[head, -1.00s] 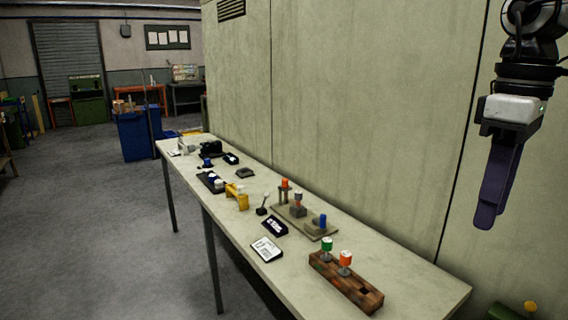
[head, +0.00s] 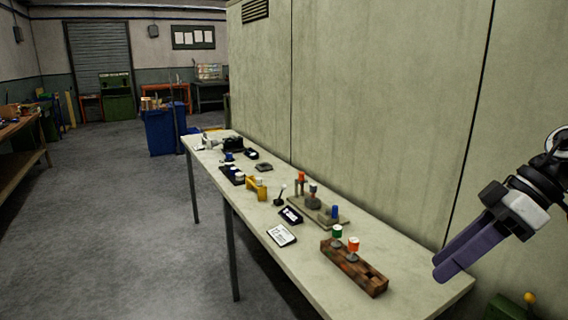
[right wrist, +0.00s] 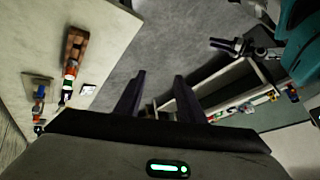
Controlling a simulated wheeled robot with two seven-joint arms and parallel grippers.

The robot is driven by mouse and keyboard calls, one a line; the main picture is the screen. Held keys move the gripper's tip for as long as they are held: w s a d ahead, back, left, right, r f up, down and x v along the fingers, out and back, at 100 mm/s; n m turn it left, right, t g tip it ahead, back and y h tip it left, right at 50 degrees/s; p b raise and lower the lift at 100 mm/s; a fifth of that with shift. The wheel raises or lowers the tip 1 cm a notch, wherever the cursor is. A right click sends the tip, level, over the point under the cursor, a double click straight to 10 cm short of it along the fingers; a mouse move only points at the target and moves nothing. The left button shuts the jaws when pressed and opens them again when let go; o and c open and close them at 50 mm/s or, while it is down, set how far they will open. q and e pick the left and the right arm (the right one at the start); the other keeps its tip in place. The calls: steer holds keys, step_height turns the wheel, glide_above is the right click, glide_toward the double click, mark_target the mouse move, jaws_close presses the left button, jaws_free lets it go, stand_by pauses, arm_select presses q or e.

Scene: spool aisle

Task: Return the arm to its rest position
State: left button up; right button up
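My right gripper (head: 441,268) hangs at the right of the head view, its two purple fingers pointing down and left, beside the table's right end. In the right wrist view its fingers (right wrist: 159,80) stand apart with nothing between them. My left arm is outside the head view.
A long pale table (head: 315,295) runs along the panelled wall. On it are a wooden block (head: 366,280) with green and orange-red topped spools, a stand with a blue spool (head: 335,212), and a yellow holder (head: 257,189). Open floor (head: 130,230) lies left.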

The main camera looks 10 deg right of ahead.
steer(key=w+a+f+m+t, duration=0.1)
steer(key=a+f+m+t, duration=0.3)
steer(key=f, duration=0.9)
steer(key=a+f+t, duration=0.1)
steer(key=f+t, duration=0.6)
steer(key=f, duration=0.6)
steer(key=s+a+f+m+g+h, duration=0.2)
steer(key=s+a+f+g+h, duration=0.2)
steer(key=s+a+f, duration=1)
step_height(320, 180, down, 2)
steer(key=shift+s+a+f+m+g+h+p, duration=0.25)
steer(key=shift+s+m+g+h+p, duration=0.1)
steer(key=shift+s+g, duration=0.15)
